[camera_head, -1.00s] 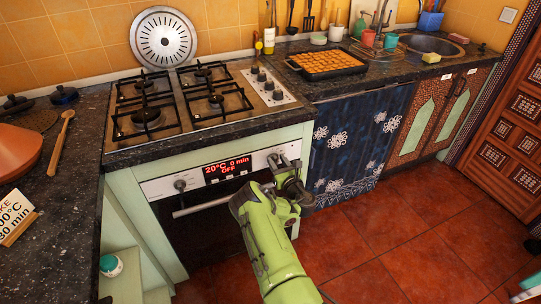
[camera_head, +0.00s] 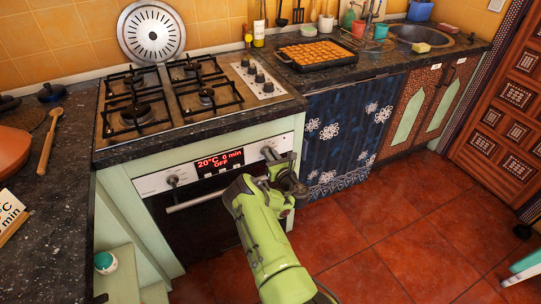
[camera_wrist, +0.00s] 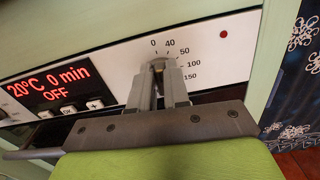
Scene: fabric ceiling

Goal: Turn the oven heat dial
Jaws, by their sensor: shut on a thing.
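The oven (camera_head: 205,205) is under the hob, with a white control panel. Its red display (camera_head: 220,160) reads 20°C, 0 min, OFF; it also shows in the wrist view (camera_wrist: 50,90). The right-hand heat dial (camera_head: 268,152) is partly hidden by my gripper. In the wrist view its scale (camera_wrist: 178,62) shows 0, 40, 50, 100 and 150 around the knob. My gripper (camera_wrist: 158,68) is shut on the heat dial, its fingers covering most of the knob. In the head view my gripper (camera_head: 280,165) reaches the panel's right end from below.
A second dial (camera_head: 173,181) is left of the display. The oven's handle bar (camera_head: 195,201) runs below the panel. A tray of food (camera_head: 315,53) sits on the worktop. The red tiled floor (camera_head: 400,230) in front is clear.

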